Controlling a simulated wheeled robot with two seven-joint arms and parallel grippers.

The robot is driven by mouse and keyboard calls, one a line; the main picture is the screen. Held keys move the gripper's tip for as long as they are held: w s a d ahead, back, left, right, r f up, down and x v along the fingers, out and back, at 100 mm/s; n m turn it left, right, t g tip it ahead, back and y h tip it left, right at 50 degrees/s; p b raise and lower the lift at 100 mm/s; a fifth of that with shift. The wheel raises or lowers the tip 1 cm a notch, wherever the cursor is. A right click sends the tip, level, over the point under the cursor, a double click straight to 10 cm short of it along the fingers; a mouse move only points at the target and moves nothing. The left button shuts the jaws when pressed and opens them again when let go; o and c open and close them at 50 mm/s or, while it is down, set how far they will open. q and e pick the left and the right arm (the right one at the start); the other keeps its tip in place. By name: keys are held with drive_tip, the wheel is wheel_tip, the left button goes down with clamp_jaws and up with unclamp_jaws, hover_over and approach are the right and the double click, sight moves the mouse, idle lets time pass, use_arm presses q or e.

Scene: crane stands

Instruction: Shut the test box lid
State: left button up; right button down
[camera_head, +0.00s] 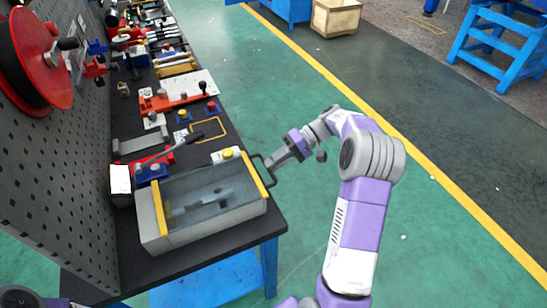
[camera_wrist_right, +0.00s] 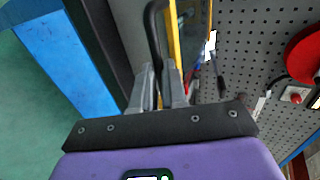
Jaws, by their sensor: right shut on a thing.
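The test box (camera_head: 205,228) is a grey box near the front end of the dark workbench. Its lid (camera_head: 215,190) looks like a dark see-through panel over the top, with a yellow strip at each end. I cannot tell from this angle how far the lid is shut. A black loop handle (camera_head: 265,165) stands at the right-hand yellow strip, and it also shows in the right wrist view (camera_wrist_right: 153,25). My right gripper (camera_head: 272,163) reaches in from the right and is shut on the handle; its fingers show beside the yellow strip in the wrist view (camera_wrist_right: 160,85). My left gripper is not in view.
The workbench (camera_head: 275,222) has its edge just right of the box. A small yellow-topped button box (camera_head: 228,154), red and blue clamps and several tools lie behind. A pegboard (camera_head: 75,165) with a red reel (camera_head: 38,55) stands left. The green floor right is open.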

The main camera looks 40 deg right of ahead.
drive_tip(key=shift+s+f, duration=0.15)
drive_tip(key=shift+f, duration=0.55)
drive_tip(key=shift+s+f, duration=0.15)
drive_tip(key=shift+f, duration=0.5)
drive_tip(key=shift+b, duration=0.3)
drive_tip(key=c, duration=1.2)
unclamp_jaws()
drive_tip(key=shift+w+d+f, duration=0.1)
drive_tip(key=shift+d, duration=0.05)
drive_tip(key=shift+o, duration=0.2)
drive_tip(key=p+v, duration=0.2)
drive_tip(key=v, duration=0.5)
drive_tip(key=shift+r, duration=0.5)
drive_tip(key=shift+d, duration=0.1)
